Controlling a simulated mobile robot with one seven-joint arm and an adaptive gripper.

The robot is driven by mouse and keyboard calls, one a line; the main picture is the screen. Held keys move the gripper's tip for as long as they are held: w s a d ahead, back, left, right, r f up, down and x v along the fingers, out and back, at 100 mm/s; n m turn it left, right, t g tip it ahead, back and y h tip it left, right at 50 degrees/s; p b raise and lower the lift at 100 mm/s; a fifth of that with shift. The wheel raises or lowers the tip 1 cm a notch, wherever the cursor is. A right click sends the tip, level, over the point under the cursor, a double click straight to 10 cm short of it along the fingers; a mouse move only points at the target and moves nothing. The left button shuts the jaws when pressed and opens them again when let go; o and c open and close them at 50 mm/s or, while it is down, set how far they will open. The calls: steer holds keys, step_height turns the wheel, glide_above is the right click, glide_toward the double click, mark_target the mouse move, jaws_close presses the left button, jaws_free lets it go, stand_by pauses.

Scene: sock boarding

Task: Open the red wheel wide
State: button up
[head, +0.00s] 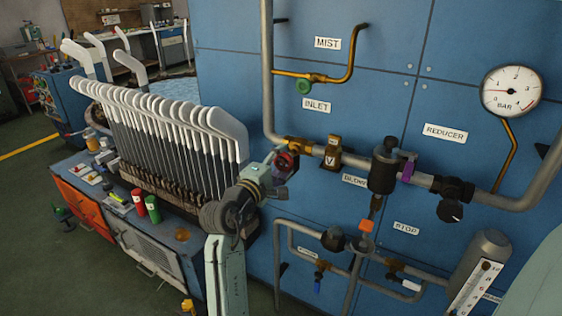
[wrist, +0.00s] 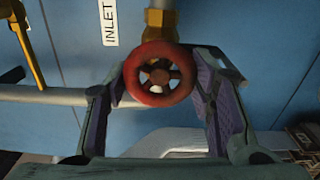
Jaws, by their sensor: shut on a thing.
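The red wheel (wrist: 137,87) is a small round handwheel with spokes, on a brass valve on the pipe under the INLET label. In the wrist view it sits between the two fingers of my gripper (wrist: 160,95), one on each side of its rim. In the head view the red wheel (head: 285,162) is partly hidden by my gripper (head: 273,163), which reaches it from the lower left. My gripper is shut on the wheel. How far the wheel is turned cannot be told.
A pressure gauge (head: 513,91) and a black reducer knob (head: 451,210) are on the blue panel to the right. A green wheel (head: 304,87) is above, near the MIST label. A rack of white-topped sock boards (head: 170,118) stands close on the left.

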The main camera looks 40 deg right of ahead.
steer(key=shift+n, duration=0.8)
steer(key=o, duration=1.2)
steer(key=shift+c, duration=0.2)
steer(key=v, duration=1.2)
